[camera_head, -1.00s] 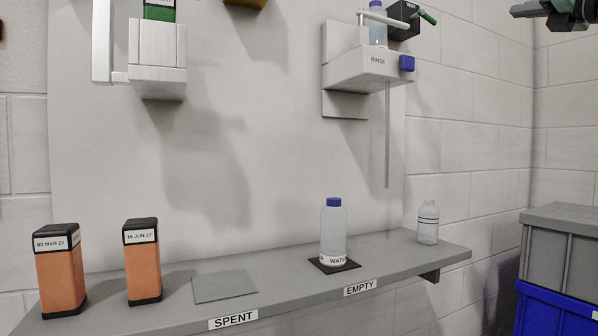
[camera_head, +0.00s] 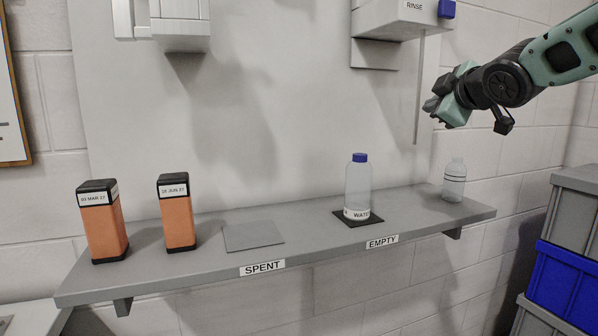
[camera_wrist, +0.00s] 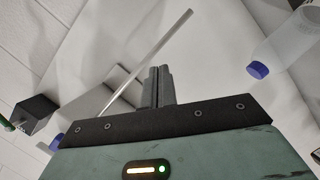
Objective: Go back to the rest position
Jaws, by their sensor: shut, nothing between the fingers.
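My gripper (camera_head: 436,106) is at the upper right in the head view, beside the thin rod (camera_head: 419,90) under the RINSE fixture (camera_head: 402,20). It is above and clear of the shelf. In the wrist view my gripper (camera_wrist: 157,72) has its fingers together with nothing between them. The rod (camera_wrist: 150,58) runs slantwise beyond the fingers, and the fixture (camera_wrist: 92,92) lies to the left. The water bottle with a blue cap (camera_head: 358,186) stands upright on a dark mat on the shelf. A bottle with a blue cap (camera_wrist: 296,40) also shows at the upper right in the wrist view.
The shelf (camera_head: 320,236) bears two orange blocks with dark caps (camera_head: 102,225) (camera_head: 177,215), an empty grey pad (camera_head: 252,235) and a clear bottle (camera_head: 454,181). Blue (camera_head: 568,280) and grey crates (camera_head: 575,205) stand at the right. A white fixture (camera_head: 180,25) hangs at upper left.

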